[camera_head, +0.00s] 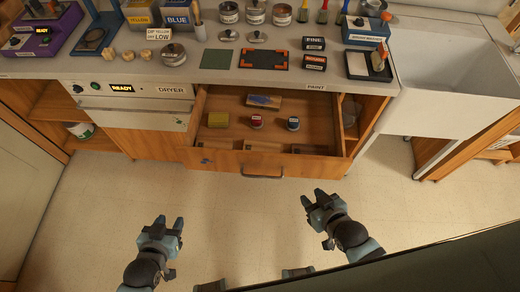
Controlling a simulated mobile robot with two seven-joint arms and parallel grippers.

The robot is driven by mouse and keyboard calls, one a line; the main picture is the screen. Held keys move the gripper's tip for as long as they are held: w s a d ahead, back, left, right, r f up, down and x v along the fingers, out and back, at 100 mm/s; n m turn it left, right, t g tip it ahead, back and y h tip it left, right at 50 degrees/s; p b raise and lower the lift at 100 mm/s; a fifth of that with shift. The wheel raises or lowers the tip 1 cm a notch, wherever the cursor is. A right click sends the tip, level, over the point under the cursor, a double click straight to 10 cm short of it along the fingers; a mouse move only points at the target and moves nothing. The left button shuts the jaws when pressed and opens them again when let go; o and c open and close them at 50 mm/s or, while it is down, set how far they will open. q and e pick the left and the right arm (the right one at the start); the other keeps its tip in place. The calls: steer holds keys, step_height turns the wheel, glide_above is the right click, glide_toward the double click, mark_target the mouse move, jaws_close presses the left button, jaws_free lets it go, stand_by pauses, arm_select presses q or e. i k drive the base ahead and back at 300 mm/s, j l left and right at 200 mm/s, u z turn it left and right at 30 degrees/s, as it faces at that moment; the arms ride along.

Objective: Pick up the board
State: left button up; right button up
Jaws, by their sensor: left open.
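A flat dark green square (216,59) lies on the counter; I cannot tell for sure that it is the board. Right of it lies a black rectangular frame with orange corner marks (263,60). My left gripper (169,221) is open and empty above the floor, in front of the counter and left of the open drawer. My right gripper (313,196) looks open and empty, in front of the drawer's right part. Both are well apart from the counter top.
The open drawer (262,171) juts out below the counter, holding a yellow block (218,120), two small jars and a brush-like item. A white sink (450,70) is at right. A dryer unit (135,102) is at left. Jars, tools and signs crowd the counter's back.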

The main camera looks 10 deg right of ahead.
mark_target(251, 145)
steer(key=i+j+z, duration=0.1)
steer(key=z, duration=0.5)
steer(key=i+j+z, duration=0.1)
steer(key=j+z, duration=0.15)
steer(key=j, duration=0.3)
steer(key=j+z, duration=0.25)
steer(key=j, duration=0.3)
steer(key=j+z, duration=0.15)
steer(key=j, duration=1.5)
steer(key=i, duration=0.05)
